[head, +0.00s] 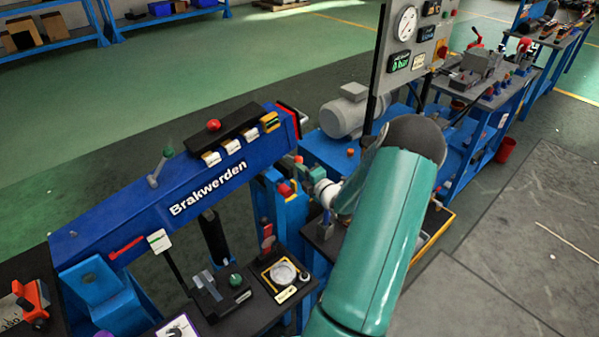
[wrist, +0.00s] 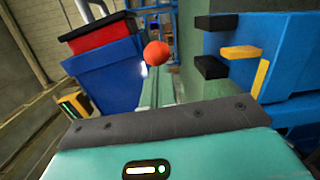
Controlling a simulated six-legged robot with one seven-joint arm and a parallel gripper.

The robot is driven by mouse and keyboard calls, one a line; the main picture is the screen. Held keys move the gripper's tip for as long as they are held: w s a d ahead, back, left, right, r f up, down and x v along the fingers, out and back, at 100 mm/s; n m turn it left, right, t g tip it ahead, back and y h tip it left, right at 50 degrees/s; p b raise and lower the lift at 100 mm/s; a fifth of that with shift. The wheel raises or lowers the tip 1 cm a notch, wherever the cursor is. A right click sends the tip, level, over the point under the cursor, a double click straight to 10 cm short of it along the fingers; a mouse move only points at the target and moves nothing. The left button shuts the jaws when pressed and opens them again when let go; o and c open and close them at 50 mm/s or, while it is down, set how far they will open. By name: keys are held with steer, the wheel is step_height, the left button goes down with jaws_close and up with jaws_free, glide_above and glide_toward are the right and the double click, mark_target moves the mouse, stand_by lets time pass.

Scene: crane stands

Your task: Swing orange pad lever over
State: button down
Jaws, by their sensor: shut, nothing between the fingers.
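A round orange pad (wrist: 157,52) shows in the wrist view, just beyond the end of narrow green, finger-like parts of my gripper (wrist: 158,92). I take it for the lever's pad. Whether the fingers touch it is unclear, and its lever arm is not clearly visible. In the head view, a small orange knob (head: 299,159) sits beside the right end of the blue Brakwerden beam (head: 208,175), close to my gripper (head: 308,174), and looks like the same pad. My gripper is shut and empty. My green arm hides part of the bench behind it.
A grey motor (head: 346,112) and a gauge panel (head: 403,50) stand behind my arm. A small bench (head: 245,318) with a round dish (head: 284,272) lies below the beam. In the wrist view, blue blocks with black pegs (wrist: 212,67) stand close on the right. Floor at right is open.

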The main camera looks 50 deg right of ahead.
steer(key=shift+s+d+r, duration=0.1)
steer(key=shift+d+r, duration=0.1)
steer(key=shift+d, duration=1.05)
steer(key=shift+a, duration=0.1)
